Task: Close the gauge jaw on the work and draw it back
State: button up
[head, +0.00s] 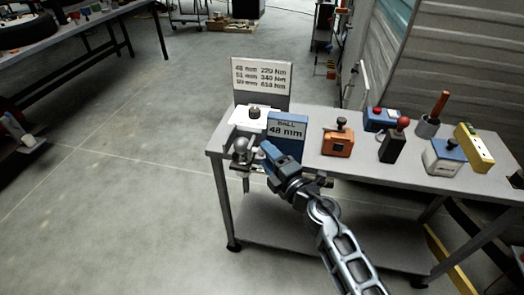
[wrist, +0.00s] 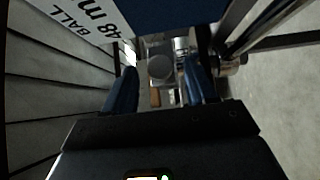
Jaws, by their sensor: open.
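My gripper (head: 268,152) is at the front left edge of the workbench, beside a grey metal fitting with a rounded top (head: 241,146). In the wrist view its two blue fingers (wrist: 160,88) are apart, with a gap between them. A round grey metal piece (wrist: 160,68) shows in that gap, and I see no finger clearly touching it. A blue block with a white label reading BALL 48 mm (head: 287,130) stands just behind my gripper; the label also shows in the wrist view (wrist: 85,22). I cannot tell which metal part is the gauge jaw.
A sign with mm and Nm values (head: 262,75) stands behind a white plate with a dark knob (head: 254,112). An orange box (head: 338,141), a black block with a red knob (head: 394,142) and a blue-white box (head: 443,157) stand to the right. Open floor (head: 120,170) lies left.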

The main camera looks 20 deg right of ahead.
jog(key=shift+w+a, duration=0.15)
jog(key=shift+w, duration=0.65)
jog(key=shift+w+a, duration=0.15)
jog(key=shift+w, duration=0.65)
grip_shut()
jog(key=shift+s, duration=0.1)
